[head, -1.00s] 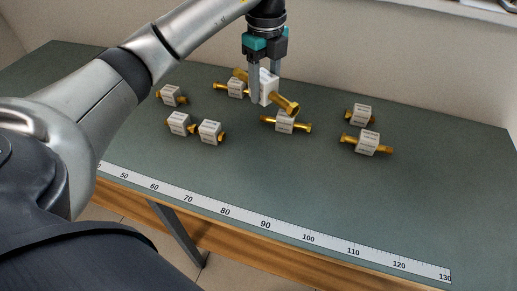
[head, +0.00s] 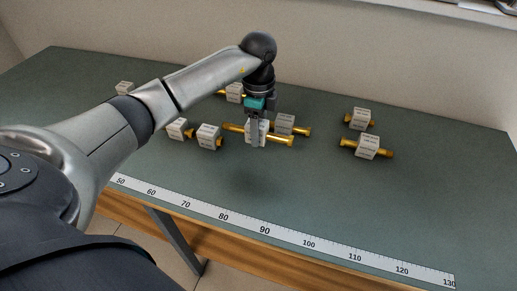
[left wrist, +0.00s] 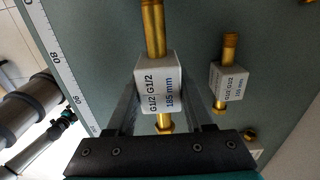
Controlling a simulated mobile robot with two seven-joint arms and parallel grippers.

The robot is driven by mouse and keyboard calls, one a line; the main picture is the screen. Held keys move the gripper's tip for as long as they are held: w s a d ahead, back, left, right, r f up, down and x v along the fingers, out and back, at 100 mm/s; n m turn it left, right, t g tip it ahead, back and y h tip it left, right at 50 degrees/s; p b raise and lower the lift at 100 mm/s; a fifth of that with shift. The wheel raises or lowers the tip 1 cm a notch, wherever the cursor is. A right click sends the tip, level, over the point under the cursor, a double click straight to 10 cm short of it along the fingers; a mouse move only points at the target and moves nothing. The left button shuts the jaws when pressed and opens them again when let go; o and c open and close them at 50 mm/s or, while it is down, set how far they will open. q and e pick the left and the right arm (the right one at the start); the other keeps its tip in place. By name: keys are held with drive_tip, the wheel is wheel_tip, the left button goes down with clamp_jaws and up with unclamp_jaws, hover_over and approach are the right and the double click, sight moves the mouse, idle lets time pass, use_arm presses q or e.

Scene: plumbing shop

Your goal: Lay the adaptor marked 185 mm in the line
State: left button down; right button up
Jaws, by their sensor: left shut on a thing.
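My left gripper (head: 255,143) is shut on a white block with a long brass tube through it, the adaptor (head: 280,139). In the left wrist view the held adaptor (left wrist: 158,85) reads "G1/2 G1/2" and "185 mm". It is held above the bench, with a shadow below and in front of it. Its tube runs left to right in the head view, tilted slightly down to the right. Part of the block is hidden behind the fingers. At the lower left of the left wrist view, teal and dark parts look like my right gripper (left wrist: 60,122); its fingers are unclear.
Several other adaptors stand on the green bench (head: 420,210): a pair at the right (head: 367,147), one close behind the held one (head: 285,125), others at the left (head: 208,137). A printed rule (head: 285,239) lies along the front edge. The bench between adaptors and rule is clear.

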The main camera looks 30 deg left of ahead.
sight(259, 156)
use_arm(q)
drive_tip(key=shift+f+b, duration=0.45)
drive_tip(key=shift+f, duration=2.7)
drive_tip(key=shift+f, duration=0.2)
drive_tip(key=shift+c, duration=1.4)
unclamp_jaws()
wheel_tip(259, 156, up, 12)
drive_tip(key=shift+r+p, duration=0.2)
drive_tip(key=shift+p, duration=0.7)
drive_tip(key=shift+s, duration=0.1)
